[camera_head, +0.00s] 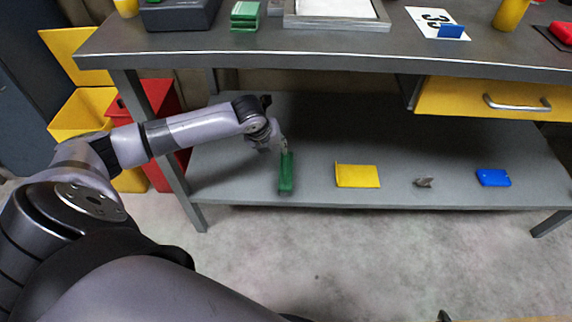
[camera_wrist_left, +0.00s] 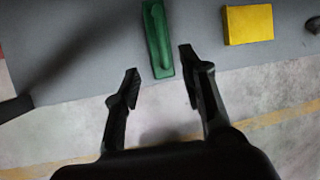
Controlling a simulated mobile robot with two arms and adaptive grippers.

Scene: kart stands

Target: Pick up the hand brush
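The hand brush looks to be the long green object (camera_head: 287,172) on the lower shelf, near its front edge. It also shows in the left wrist view (camera_wrist_left: 157,38), with a raised handle along its top. My left gripper (camera_head: 284,146) is over the back end of the brush in the head view. In the left wrist view the left gripper (camera_wrist_left: 160,64) is open, its fingers apart on either side of the brush's near end. Nothing is held between them, and I cannot tell the height gap. My right gripper cannot be made out.
The lower shelf (camera_head: 320,197) also bears a yellow block (camera_head: 357,176), a small grey piece (camera_head: 424,182) and a blue item (camera_head: 493,178). The tabletop (camera_head: 250,45) and a yellow drawer (camera_head: 480,98) overhang it. Red and yellow bins stand left of the table.

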